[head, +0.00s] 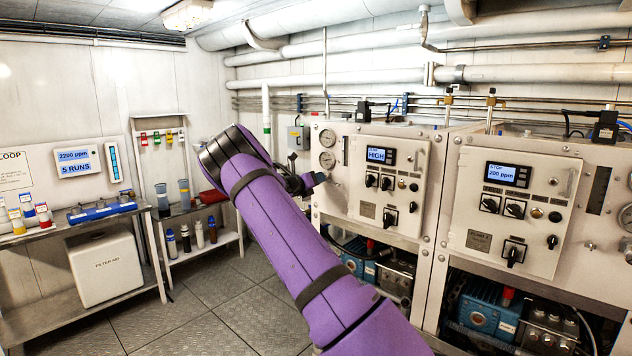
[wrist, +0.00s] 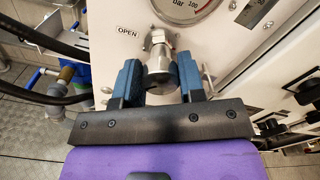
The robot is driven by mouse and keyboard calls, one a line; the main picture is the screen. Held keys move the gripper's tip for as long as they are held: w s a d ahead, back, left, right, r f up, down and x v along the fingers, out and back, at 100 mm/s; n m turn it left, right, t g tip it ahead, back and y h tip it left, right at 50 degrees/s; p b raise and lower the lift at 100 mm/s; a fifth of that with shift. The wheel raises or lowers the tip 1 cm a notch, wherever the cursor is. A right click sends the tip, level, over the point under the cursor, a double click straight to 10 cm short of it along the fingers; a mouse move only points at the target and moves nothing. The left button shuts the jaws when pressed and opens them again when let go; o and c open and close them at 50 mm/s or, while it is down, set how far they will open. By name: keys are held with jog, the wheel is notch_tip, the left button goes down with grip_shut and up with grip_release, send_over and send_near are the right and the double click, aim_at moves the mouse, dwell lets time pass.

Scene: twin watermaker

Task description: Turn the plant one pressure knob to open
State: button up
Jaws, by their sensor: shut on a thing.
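The plant one pressure knob (wrist: 161,65) is a round grey metal knob on a steel stem, below a pressure gauge (wrist: 186,6) in the wrist view. An "OPEN" label (wrist: 128,32) is to the upper left of it. My gripper (wrist: 160,80) has its two blue fingers on either side of the knob, shut on it. In the head view my gripper (head: 314,181) is at the left part of the plant one panel (head: 338,200), below two gauges. The knob is hidden there behind my gripper. The plant one display (head: 380,155) reads HIGH.
The plant two panel (head: 475,225) stands to the right, its display showing 200 ppm. Black hoses (wrist: 40,40) run left of the knob in the wrist view. A shelf bench (head: 200,208) with bottles stands at the left. The floor (head: 215,310) between is clear.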

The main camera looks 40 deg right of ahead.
jog(key=shift+f+n, duration=0.2)
jog(key=shift+n, duration=0.2)
jog(key=o, duration=0.9)
jog(key=shift+r, duration=0.1)
jog(key=a, duration=1.1)
jog(key=shift+s, duration=0.4)
